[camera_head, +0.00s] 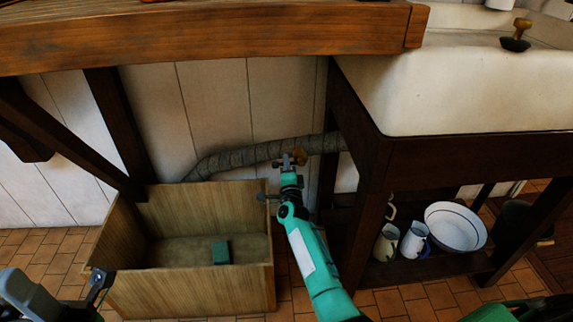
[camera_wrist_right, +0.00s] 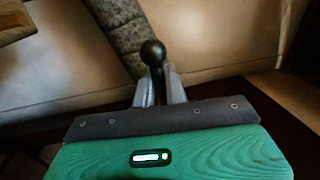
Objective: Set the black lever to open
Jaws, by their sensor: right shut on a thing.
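The black lever shows in the right wrist view as a stem with a round black knob (camera_wrist_right: 153,52), standing between the fingers of my right gripper (camera_wrist_right: 160,92). The fingers are shut on it below the knob. In the head view my right gripper (camera_head: 288,163) reaches up to a brass-coloured fitting (camera_head: 299,155) on the wrapped grey pipe (camera_head: 240,155). The lever itself is mostly hidden there by the gripper. My left gripper (camera_head: 100,281) is at the lower left, by the wooden crate's near left corner; its jaw opening is unclear.
An open wooden crate (camera_head: 190,292) with a small green block (camera_head: 221,252) stands left of my right arm. The table edge (camera_head: 200,40) hangs above. The sink's dark leg (camera_head: 362,215) is close on the right. Jugs (camera_head: 414,240) and a white basin (camera_head: 455,228) sit on the lower shelf.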

